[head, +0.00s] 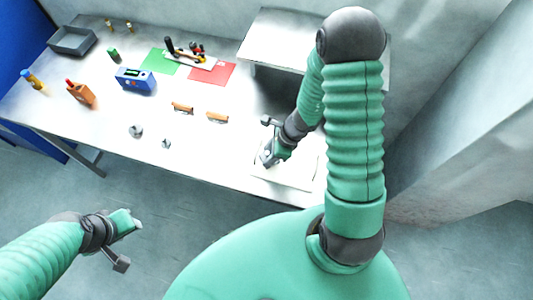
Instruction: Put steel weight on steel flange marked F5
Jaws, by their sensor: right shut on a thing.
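My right gripper (267,157) is low over a pale square plate (293,176) at the table's front right. It is shut on a small grey thing, mostly hidden by the fingers; I cannot tell whether this is the steel weight or whether it touches the plate. Two small grey metal pieces, one larger (136,131) and one smaller (166,143), stand near the table's front edge. No F5 marking is readable, so I cannot tell which thing is the flange. My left gripper (136,223) is in front of the table, over the floor, away from these things; its fingers are unclear.
Two orange-brown handled pieces (182,107) lie mid-table. A blue box (135,80), an orange item (80,92), a grey tray (73,41) and green (160,61) and red (213,75) mats lie farther left and back. A raised white surface (285,38) stands behind right.

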